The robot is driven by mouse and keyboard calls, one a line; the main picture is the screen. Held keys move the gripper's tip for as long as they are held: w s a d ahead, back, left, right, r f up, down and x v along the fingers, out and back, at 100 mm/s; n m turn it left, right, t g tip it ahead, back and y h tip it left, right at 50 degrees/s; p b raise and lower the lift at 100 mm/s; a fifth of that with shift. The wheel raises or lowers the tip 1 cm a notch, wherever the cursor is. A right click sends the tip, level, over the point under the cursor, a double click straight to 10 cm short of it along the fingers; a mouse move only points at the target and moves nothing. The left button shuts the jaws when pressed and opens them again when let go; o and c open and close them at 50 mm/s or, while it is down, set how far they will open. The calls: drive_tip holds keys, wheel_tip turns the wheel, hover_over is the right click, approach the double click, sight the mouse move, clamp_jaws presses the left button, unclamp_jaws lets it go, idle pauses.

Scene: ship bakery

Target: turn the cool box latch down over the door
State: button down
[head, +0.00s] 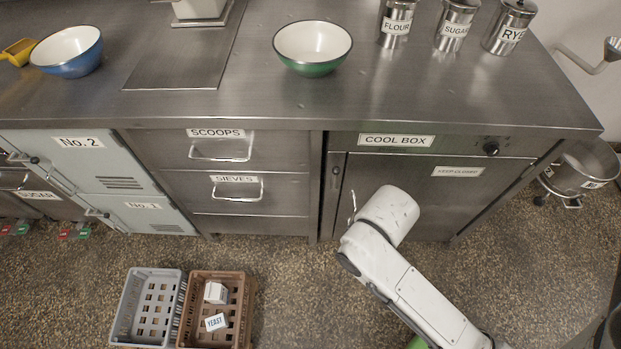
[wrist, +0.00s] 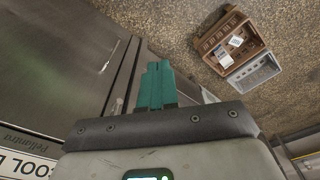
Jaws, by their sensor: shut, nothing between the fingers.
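The cool box (head: 397,140) is under the worktop in the head view, and its door (head: 428,178) looks shut. A small dark fitting (head: 336,171), which may be the latch, is on the frame left of the door; its exact angle is too small to tell. A thin pale handle (head: 353,204) is near the door's left edge, partly behind my arm. My gripper (wrist: 157,84) shows teal fingers, shut and empty, close to the metal front in the wrist view. I cannot tell whether they touch anything. My own wrist hides the fingers in the head view.
Drawers (head: 234,185) are left of the cool box. A grey crate (head: 118,322) and a brown crate (head: 241,318) with small packets stand on the floor. A steel pot (head: 588,165) is at the right. Bowls and canisters stand on the worktop (head: 240,108).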

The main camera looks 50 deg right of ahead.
drive_tip(key=w+d+f+g+h+b, duration=0.2)
drive_tip(key=w+d+f+h+b, duration=0.2)
drive_tip(key=w+f+h+b, duration=0.55)
drive_tip(key=w+a+r+h+b, duration=0.1)
drive_tip(key=w+a+h+b, duration=0.1)
drive_tip(key=w+h+b, duration=0.2)
drive_tip(key=w+a+r+n+t+h+b, duration=0.1)
drive_tip(key=w+h+b, duration=0.3)
drive_tip(key=w, duration=0.4)
drive_tip(key=shift+w+a+r+t+h, duration=0.25)
drive_tip(key=shift+w+a+t+h, duration=0.1)
drive_tip(key=shift+a, duration=0.4)
drive_tip(key=shift+d, duration=0.1)
